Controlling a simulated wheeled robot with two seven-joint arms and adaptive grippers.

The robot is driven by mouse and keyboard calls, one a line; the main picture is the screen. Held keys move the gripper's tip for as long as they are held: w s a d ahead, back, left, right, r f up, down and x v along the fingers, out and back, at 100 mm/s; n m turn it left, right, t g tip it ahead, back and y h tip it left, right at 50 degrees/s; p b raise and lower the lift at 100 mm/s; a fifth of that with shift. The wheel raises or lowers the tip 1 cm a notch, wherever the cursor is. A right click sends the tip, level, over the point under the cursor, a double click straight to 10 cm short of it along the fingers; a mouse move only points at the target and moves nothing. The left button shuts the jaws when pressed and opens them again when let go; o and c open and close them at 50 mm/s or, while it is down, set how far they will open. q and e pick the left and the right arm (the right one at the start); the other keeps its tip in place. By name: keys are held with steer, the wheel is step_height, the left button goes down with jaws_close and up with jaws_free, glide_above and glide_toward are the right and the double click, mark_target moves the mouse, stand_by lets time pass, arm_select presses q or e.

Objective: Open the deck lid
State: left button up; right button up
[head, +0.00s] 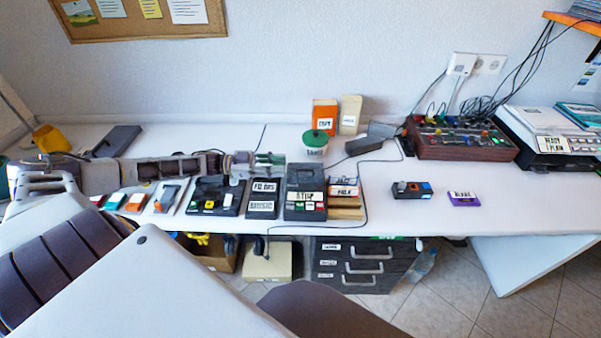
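A black deck (306,208) with a white label and green, white and red buttons at its front stands near the middle of the table's front edge. Its upper part looks like a flat dark lid (306,175), which seems shut, though the picture is too small to be sure. My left gripper (272,161) reaches in from the left, over the table just left of and behind the deck. I cannot tell whether it touches anything; its fingers are too small to read. My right gripper is not in view.
Left of the deck are a labelled black box (262,199) and another black device (215,197). Right of it are stacked labelled cases (344,193), a small device (412,190) and a purple cassette (463,199). A cable runs alongside.

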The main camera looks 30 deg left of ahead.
mark_target(300, 170)
arm_select(q)
steer(key=w+d, duration=0.1)
steer(key=d+f, duration=0.1)
steer(key=d, duration=0.1)
steer(key=w+d+f+b, duration=0.1)
steer(key=d, duration=0.1)
steer(key=shift+w+d, duration=0.1)
steer(key=shift+w, duration=0.25)
steer(key=shift+x, duration=0.8)
steer(key=shift+w, duration=0.15)
jaws_close()
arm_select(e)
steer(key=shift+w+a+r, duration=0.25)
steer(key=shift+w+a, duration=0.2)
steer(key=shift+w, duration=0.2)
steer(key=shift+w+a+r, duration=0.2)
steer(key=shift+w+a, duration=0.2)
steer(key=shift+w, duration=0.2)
arm_select(q)
steer(key=shift+f, duration=0.1)
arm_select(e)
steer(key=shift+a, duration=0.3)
